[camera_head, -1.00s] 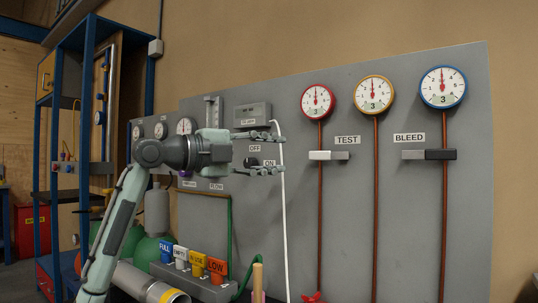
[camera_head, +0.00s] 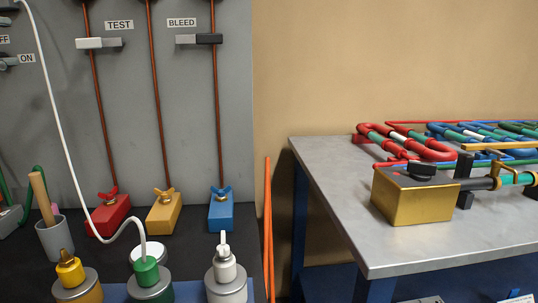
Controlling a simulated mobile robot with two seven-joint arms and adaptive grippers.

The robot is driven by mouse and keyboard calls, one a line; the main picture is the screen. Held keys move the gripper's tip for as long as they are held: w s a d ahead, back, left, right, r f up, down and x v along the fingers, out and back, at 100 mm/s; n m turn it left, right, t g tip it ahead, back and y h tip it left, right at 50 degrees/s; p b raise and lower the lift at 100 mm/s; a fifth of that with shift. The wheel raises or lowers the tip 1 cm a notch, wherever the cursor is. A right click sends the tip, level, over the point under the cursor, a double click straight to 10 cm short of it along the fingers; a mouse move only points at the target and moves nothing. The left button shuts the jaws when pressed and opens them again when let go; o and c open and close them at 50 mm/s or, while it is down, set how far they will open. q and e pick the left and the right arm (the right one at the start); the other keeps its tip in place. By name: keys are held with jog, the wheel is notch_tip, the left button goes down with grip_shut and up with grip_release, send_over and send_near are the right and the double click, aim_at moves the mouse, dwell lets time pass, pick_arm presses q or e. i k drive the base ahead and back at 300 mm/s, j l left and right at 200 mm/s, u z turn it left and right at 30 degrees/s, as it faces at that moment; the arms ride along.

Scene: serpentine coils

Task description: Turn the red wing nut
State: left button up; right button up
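The red wing nut (camera_head: 108,195) sits on top of a red block (camera_head: 110,216) at the foot of the leftmost copper pipe. A yellow wing nut (camera_head: 163,193) and a blue wing nut (camera_head: 221,191) sit on matching blocks to its right. The white hose passes in front of the red block's lower part; the red nut is unobstructed. My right gripper is out of view.
In front of the blocks stand capped cylinders with yellow (camera_head: 69,271), green (camera_head: 146,272) and white (camera_head: 224,265) tops. A grey cup (camera_head: 54,240) holds a wooden stick. At right, a metal table (camera_head: 330,190) bears coils and a gold box (camera_head: 412,203).

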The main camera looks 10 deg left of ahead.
aim_at(109, 196)
jog(key=k+j, duration=0.15)
jog(key=k, duration=0.5)
jog(key=k+j, duration=0.15)
jog(key=k, duration=0.55)
